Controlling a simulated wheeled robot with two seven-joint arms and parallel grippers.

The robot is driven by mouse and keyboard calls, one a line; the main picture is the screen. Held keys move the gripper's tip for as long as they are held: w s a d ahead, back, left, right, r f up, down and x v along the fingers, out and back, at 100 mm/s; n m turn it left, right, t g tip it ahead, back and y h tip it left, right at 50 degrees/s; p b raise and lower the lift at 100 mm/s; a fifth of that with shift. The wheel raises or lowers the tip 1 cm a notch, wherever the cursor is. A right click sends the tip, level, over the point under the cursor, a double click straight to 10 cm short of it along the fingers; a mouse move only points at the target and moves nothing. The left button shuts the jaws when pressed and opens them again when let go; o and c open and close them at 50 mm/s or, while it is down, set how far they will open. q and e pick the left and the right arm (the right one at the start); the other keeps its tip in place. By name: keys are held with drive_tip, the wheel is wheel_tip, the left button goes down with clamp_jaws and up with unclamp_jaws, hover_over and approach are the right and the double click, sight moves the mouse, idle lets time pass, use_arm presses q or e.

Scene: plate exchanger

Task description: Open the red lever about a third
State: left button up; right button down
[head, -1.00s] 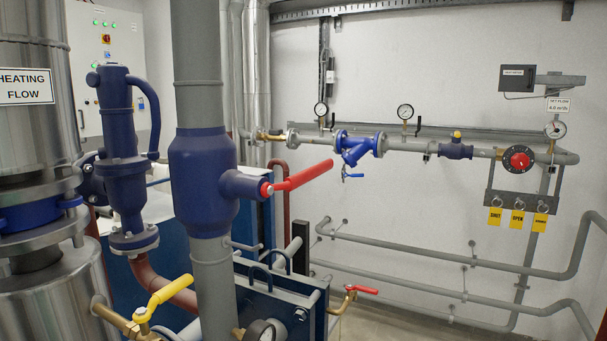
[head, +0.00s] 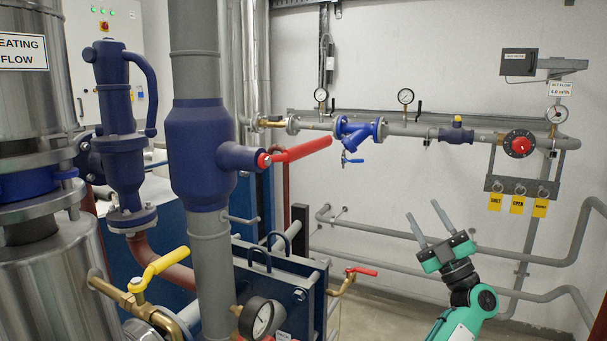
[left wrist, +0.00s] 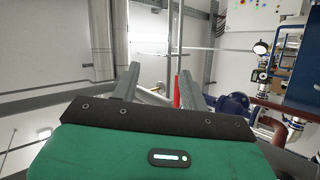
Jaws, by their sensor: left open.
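The large red lever (head: 300,150) sticks out to the right from the blue valve body (head: 199,155) on the thick grey vertical pipe. My left gripper (head: 422,208) is open and empty, to the right of the lever and lower in the head view, with its fingers pointing up and left. It is clear of the lever in the picture. In the left wrist view, the two fingers (left wrist: 159,70) stand apart, and a narrow red part (left wrist: 176,92), probably the lever, shows beside the right finger. My right gripper is not in view.
A smaller red-handled valve (head: 361,271) sits low near the plate exchanger (head: 285,280). A yellow lever (head: 158,268) and a gauge (head: 261,318) are at the lower left and centre. Grey pipes (head: 400,230) run along the back wall. Open space lies between lever and gripper.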

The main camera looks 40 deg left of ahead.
use_arm(q)
drive_tip(key=s+a+r+n+g+h, duration=0.35)
drive_tip(key=s+r+n+g, duration=0.35)
drive_tip(key=r+n+g, duration=0.25)
drive_tip(key=n+h+b, duration=0.1)
drive_tip(key=n+h, duration=0.1)
drive_tip(key=h, duration=0.4)
approach(316, 148)
drive_tip(key=shift+g, duration=0.45)
drive_tip(key=p+x, duration=0.1)
drive_tip(key=x, duration=0.4)
drive_tip(key=p+x, duration=0.1)
drive_tip(key=x, duration=0.5)
drive_tip(key=shift+w+a, duration=0.2)
drive_tip(key=shift+s+a+p, duration=0.2)
drive_tip(key=shift+a+p, duration=0.1)
drive_tip(key=shift+a, duration=0.3)
drive_tip(key=shift+a+f, duration=0.1)
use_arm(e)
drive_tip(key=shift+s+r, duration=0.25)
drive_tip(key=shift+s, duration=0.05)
